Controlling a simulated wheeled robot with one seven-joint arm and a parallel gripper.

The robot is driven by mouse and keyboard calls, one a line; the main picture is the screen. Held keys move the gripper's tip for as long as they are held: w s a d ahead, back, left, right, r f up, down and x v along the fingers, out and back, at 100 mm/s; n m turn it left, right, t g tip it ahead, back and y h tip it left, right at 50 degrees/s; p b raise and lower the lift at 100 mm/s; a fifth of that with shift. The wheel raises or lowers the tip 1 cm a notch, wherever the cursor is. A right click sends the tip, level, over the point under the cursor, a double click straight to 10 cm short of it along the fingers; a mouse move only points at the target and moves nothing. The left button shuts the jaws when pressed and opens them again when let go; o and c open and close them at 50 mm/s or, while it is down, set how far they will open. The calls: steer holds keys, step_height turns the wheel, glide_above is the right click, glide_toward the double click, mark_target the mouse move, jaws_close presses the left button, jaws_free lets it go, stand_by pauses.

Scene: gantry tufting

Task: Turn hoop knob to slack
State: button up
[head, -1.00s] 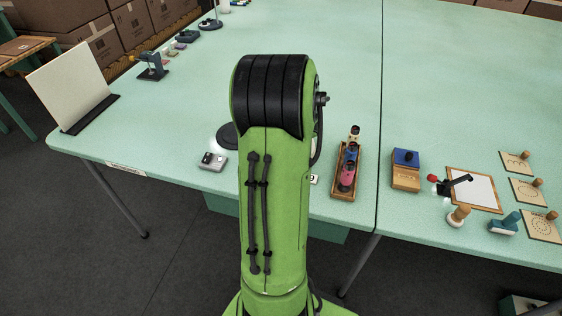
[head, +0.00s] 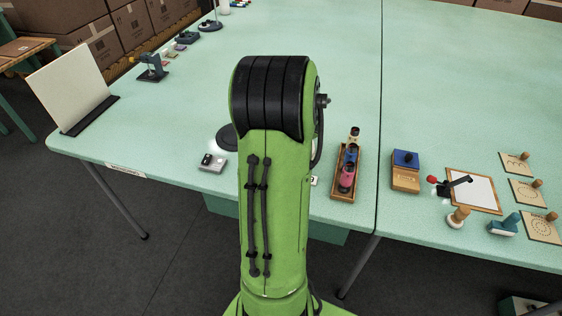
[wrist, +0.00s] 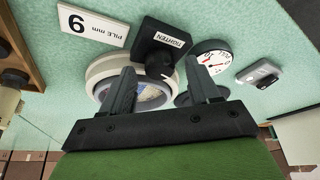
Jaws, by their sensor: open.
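In the wrist view, a black block (wrist: 153,37) with a white label reading TIGHTEN stands at the rim of the hoop (wrist: 97,72), a pale ring around a disc of fabric. The dark hoop knob (wrist: 159,67) sticks out from the block towards me. My gripper (wrist: 160,66) is open, with one grey finger on each side of the knob. I cannot tell whether either finger touches it. The fingers and palm hide part of the hoop. In the head view my arm hides the gripper, the knob and most of the hoop.
A round dial (wrist: 214,57) stands close beside the right finger in the wrist view. A small grey box (wrist: 258,73) lies beyond it, and a PILE mm 9 card (wrist: 92,25) lies left of the block. A wooden tray of bottles (head: 335,192) stands right of my arm.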

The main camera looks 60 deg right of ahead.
steer(key=p+v, duration=0.4)
steer(key=v, duration=1.1)
steer(key=shift+a+r, duration=0.1)
